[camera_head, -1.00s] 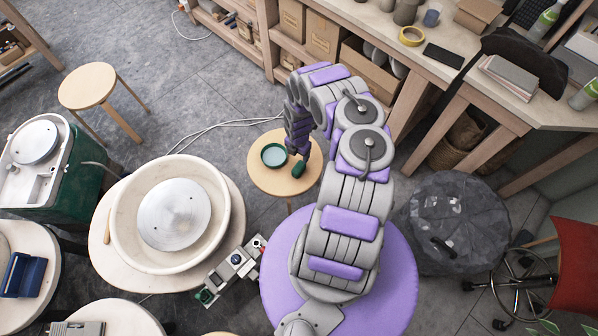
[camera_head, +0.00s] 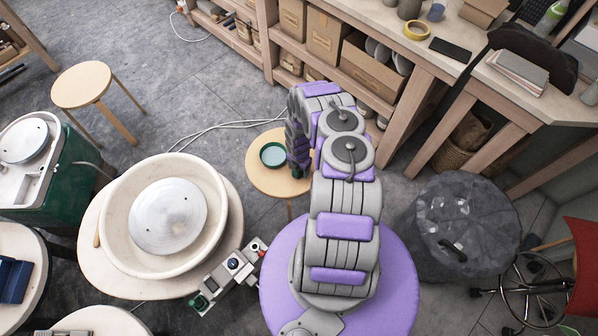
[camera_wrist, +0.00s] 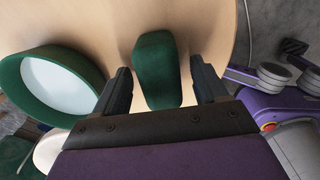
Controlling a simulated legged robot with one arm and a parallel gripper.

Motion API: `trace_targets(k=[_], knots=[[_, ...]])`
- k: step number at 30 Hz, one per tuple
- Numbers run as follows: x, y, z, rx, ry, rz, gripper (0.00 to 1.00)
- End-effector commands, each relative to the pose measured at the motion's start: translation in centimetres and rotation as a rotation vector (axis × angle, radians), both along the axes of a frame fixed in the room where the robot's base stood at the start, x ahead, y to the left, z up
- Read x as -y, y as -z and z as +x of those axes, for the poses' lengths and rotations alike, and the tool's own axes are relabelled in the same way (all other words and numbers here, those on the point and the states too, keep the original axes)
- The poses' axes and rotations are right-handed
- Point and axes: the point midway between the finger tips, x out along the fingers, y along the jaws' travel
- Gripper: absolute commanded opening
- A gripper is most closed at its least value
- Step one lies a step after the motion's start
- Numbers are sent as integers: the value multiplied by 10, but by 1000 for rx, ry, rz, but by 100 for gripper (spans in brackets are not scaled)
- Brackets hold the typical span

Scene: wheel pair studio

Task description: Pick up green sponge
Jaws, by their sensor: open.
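The green sponge (camera_wrist: 157,70) lies on the round wooden stool top (camera_wrist: 205,22) in the wrist view. My gripper (camera_wrist: 160,85) is open, with one dark finger on each side of the sponge and a small gap showing on both sides. The near end of the sponge reaches close to the gripper's base. In the head view, the stool top (camera_head: 263,181) shows beyond my arm. A small part of the sponge (camera_head: 296,173) shows there, mostly hidden by my gripper.
A green dish with a pale inside (camera_wrist: 58,85) stands left of my gripper on the stool; it also shows in the head view (camera_head: 273,155). A pottery wheel basin (camera_head: 163,215) is at left. Wooden shelving (camera_head: 330,50) stands behind, and a dark covered bin (camera_head: 460,225) is at right.

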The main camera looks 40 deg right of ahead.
Motion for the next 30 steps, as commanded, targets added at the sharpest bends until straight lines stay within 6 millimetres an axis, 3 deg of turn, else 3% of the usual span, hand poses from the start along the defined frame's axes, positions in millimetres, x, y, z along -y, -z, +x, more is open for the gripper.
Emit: trace_targets(k=[7, 24, 30], knots=[[2, 2, 0, 2, 1, 0, 72], [2, 2, 1, 2, 1, -1, 18], [2, 2, 1, 3, 1, 0, 17]])
